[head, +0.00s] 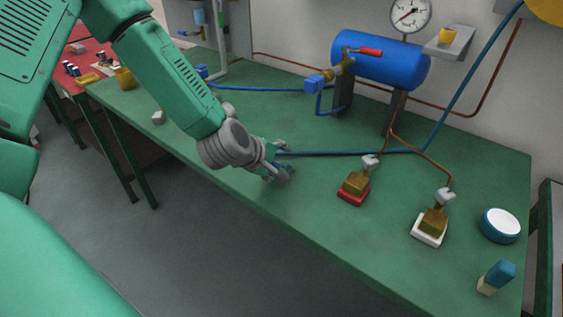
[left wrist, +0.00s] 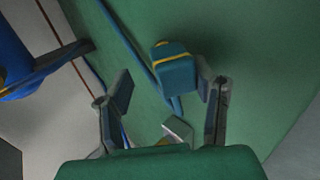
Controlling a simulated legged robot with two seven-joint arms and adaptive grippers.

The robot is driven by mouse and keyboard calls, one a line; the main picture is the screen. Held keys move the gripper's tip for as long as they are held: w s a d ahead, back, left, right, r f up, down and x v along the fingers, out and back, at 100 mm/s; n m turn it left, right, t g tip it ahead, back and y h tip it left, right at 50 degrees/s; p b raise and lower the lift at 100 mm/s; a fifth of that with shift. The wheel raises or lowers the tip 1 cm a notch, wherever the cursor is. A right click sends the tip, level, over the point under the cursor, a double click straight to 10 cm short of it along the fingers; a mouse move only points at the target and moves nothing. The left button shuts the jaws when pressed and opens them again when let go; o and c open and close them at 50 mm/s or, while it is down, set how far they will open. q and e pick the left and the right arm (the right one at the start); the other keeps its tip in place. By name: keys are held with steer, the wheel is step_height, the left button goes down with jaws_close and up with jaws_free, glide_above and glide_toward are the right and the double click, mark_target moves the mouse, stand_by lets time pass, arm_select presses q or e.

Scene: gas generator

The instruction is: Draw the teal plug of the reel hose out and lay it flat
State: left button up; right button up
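A teal block with a yellow band, which looks like the teal plug (left wrist: 177,77), shows in the left wrist view between my fingers, close to the right-hand one. My left gripper (left wrist: 165,88) has its fingers spread apart; I see no firm grip on the plug. In the head view my left gripper (head: 284,170) is low over the green table, at the left end of the blue hose (head: 345,153), and mostly hides the plug. A small metallic and yellow piece (left wrist: 178,130) shows near the palm. My right gripper is not in view.
The green table (head: 330,260) has free room in front. Brass blocks stand on a red base (head: 352,198) and a white base (head: 428,234). A blue tank (head: 380,60) stands behind.

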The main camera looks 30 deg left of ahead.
arm_select(q)
steer(key=shift+s+a, duration=0.1)
steer(key=shift+a, duration=0.25)
steer(key=v, duration=0.4)
steer(key=d+v, duration=0.1)
steer(key=v, duration=0.1)
steer(key=shift+r, duration=0.2)
steer(key=shift+s+r, duration=0.2)
steer(key=shift+s, duration=0.05)
steer(key=shift+s+a, duration=0.1)
steer(key=shift+a, duration=0.45)
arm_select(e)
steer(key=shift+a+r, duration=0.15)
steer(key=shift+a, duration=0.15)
arm_select(q)
steer(key=shift+d, duration=0.35)
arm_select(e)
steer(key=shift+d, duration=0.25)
